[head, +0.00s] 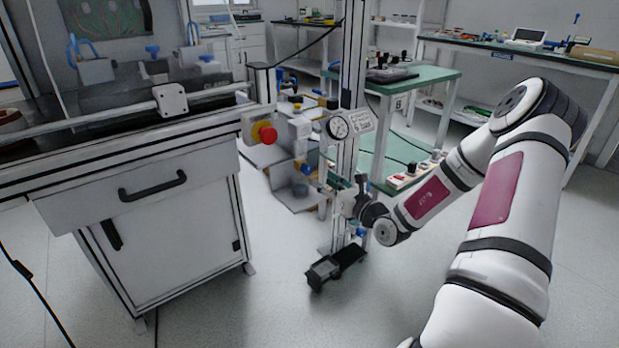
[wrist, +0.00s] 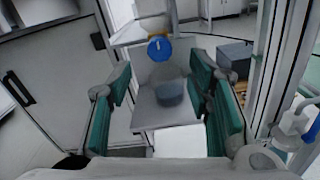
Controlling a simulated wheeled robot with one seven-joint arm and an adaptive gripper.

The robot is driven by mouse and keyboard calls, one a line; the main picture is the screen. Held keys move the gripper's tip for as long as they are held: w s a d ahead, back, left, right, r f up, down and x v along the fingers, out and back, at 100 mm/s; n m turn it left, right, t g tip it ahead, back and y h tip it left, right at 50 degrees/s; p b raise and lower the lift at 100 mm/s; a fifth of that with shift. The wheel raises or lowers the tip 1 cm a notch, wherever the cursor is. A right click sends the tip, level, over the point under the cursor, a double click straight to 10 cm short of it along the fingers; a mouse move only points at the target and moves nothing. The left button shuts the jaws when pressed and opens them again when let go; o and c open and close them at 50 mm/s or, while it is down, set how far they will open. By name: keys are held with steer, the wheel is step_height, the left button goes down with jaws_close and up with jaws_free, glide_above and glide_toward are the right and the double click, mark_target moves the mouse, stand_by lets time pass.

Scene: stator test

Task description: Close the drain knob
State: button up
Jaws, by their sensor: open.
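A round blue knob (wrist: 160,48), which looks like the drain knob, shows in the wrist view, facing me below a grey housing. It has a small pale mark near its middle. A grey cup (wrist: 170,92) stands below it on a grey shelf. My gripper (wrist: 160,76) is open, with one green-padded finger at each side of the picture. The knob lies ahead, between the finger lines and slightly above the tips, with no visible contact.
A metal upright with a pressure gauge (head: 339,127) stands close by my wrist. A red emergency button (head: 267,134) sits on the bench corner at left. A drawer cabinet (head: 165,240) is at left. A grey box (wrist: 234,57) is right of the knob.

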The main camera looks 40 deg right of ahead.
mark_target(309, 171)
steer(key=w+b, duration=0.2)
steer(key=w, duration=0.5)
steer(key=shift+w+a, duration=0.15)
steer(key=shift+c, duration=0.2)
jaws_close()
